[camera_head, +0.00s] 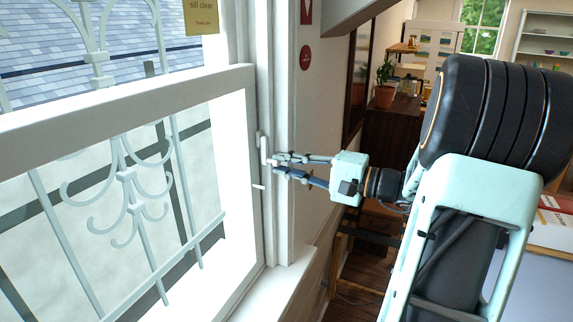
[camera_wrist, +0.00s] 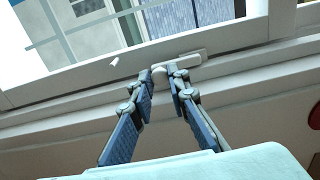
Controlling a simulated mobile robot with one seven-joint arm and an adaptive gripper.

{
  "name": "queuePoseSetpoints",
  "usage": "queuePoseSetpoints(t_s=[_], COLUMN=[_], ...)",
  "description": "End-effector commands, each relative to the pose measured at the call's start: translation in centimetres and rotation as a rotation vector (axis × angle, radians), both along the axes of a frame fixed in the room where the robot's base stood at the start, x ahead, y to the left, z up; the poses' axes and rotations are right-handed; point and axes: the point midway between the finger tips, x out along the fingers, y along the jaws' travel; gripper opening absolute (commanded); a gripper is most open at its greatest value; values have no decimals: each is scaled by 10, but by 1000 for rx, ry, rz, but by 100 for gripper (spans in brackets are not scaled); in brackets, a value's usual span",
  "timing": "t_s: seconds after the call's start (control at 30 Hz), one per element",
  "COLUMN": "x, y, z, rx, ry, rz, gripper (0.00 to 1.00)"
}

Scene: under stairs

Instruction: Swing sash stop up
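The sash stop (camera_wrist: 186,62) is a small white lever on the window frame. In the wrist view it lies along the frame, with its rounded end between my fingertips. In the head view the stop (camera_head: 263,146) is a narrow upright piece on the jamb. My gripper (camera_head: 274,165) reaches it from the right, with its blue-grey fingers spread. In the wrist view my gripper (camera_wrist: 161,75) is open, one fingertip on each side of the rounded end. Firm contact cannot be made out. A small white peg (camera_head: 259,186) sticks out below the stop; it also shows in the wrist view (camera_wrist: 114,61).
The white sash rail (camera_head: 120,115) crosses the window, with a scrolled metal grille (camera_head: 125,178) beyond it. The white sill (camera_head: 275,285) lies below. A potted plant (camera_head: 385,92) stands on a dark cabinet (camera_head: 392,125) behind my arm. A yellow notice (camera_head: 201,15) hangs above.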

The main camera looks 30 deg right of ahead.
Motion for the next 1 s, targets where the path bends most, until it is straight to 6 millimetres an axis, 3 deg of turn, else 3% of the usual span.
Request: queuePoseSetpoints(t_s=[0.1,0.53,1.0], x=[0,-2,-13], y=[0,2,17], z=[0,2,10], rx=[0,47,343], ry=[0,36,268], rz=[0,0,0], gripper=[0,0,0])
